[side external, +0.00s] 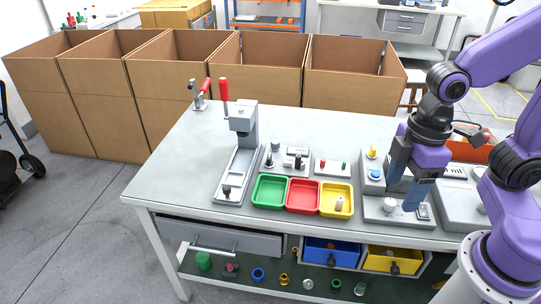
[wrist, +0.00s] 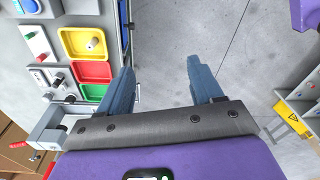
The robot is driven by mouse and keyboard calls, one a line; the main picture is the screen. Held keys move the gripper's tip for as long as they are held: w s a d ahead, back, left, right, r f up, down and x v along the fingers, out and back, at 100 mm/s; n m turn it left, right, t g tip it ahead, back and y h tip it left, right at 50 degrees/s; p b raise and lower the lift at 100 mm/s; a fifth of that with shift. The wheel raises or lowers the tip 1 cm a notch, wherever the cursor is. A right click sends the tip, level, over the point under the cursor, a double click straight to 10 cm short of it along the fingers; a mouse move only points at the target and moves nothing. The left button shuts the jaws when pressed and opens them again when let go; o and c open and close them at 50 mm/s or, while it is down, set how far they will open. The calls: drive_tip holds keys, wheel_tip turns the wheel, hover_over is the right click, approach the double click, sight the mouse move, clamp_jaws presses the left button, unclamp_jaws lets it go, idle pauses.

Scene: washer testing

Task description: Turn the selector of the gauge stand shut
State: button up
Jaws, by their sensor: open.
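No unit is clearly marked as the gauge stand, and I cannot tell which knob is its selector. A low grey unit (side external: 373,213) at the table's front right carries a pale round knob (side external: 389,205) and a small dark-faced part (side external: 423,212). My gripper (side external: 402,190) is just above this unit, fingers pointing down, and hides part of it. In the wrist view my gripper (wrist: 160,75) is open, with nothing between its blue fingers. Behind it, a grey box (side external: 368,182) carries a yellow knob (side external: 372,152) and a blue button (side external: 375,174).
Green (side external: 269,205), red (side external: 303,210) and yellow (side external: 350,213) trays sit left of my gripper; the yellow one holds a small part. A red-levered press (side external: 243,122) stands farther left. Cardboard boxes (side external: 260,68) line the back.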

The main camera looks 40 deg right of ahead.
drive_tip(key=w+a+m+y, duration=0.1)
drive_tip(key=w+a, duration=0.3)
drive_tip(key=w, duration=0.6)
drive_tip(key=m+t+y, duration=0.1)
drive_tip(key=m+t, duration=0.1)
drive_tip(key=t, duration=0.1)
hover_over(270, 156)
drive_tip(key=s+d, duration=0.5)
wheel_tip(270, 156, down, 6)
drive_tip(key=x, duration=1.7)
drive_tip(key=shift+w+a+f, duration=0.1)
drive_tip(key=shift+a, duration=0.3)
drive_tip(key=c, duration=1.1)
